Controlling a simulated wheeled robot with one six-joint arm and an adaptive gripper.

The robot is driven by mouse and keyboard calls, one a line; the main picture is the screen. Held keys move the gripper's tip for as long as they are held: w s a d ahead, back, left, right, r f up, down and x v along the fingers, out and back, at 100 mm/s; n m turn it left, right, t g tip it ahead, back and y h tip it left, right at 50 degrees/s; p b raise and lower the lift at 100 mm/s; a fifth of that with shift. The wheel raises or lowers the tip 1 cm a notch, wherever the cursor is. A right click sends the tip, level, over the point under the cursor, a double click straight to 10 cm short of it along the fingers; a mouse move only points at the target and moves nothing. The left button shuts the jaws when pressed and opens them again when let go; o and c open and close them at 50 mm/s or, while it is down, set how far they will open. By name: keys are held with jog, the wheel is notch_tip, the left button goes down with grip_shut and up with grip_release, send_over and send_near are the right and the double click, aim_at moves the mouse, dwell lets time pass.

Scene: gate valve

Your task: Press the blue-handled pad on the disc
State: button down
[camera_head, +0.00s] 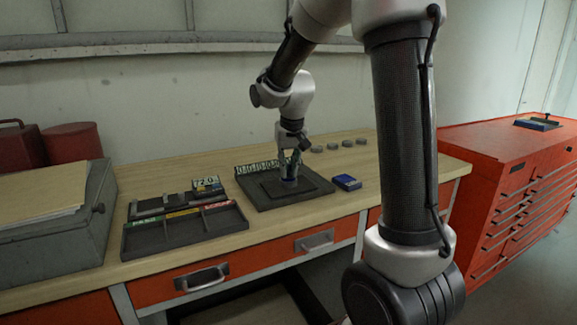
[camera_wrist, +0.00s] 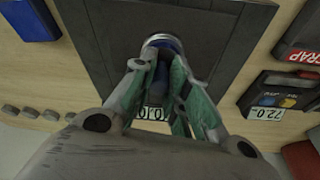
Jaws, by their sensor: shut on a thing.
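My gripper (camera_head: 291,166) reaches down over the dark square plate (camera_head: 262,195) on the workbench. In the wrist view its green-padded fingers (camera_wrist: 158,75) are shut on the blue handle (camera_wrist: 161,72) of the pad. A round silvery piece with a blue edge (camera_wrist: 162,42) shows at the fingertips, over the dark plate. I cannot tell whether it is the pad or the disc, or whether the two touch. In the head view the held pad is small and partly hidden by the fingers.
A number display (camera_head: 257,167) lines the plate's back edge. A blue box (camera_head: 347,182) lies to its right, with several grey discs (camera_head: 333,146) behind. A labelled sorting tray (camera_head: 185,227) and a 72.0 readout (camera_head: 207,184) stand left. A grey case (camera_head: 60,225) is further left.

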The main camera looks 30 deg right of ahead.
dwell(0.4)
jog(key=shift+r, duration=3.5)
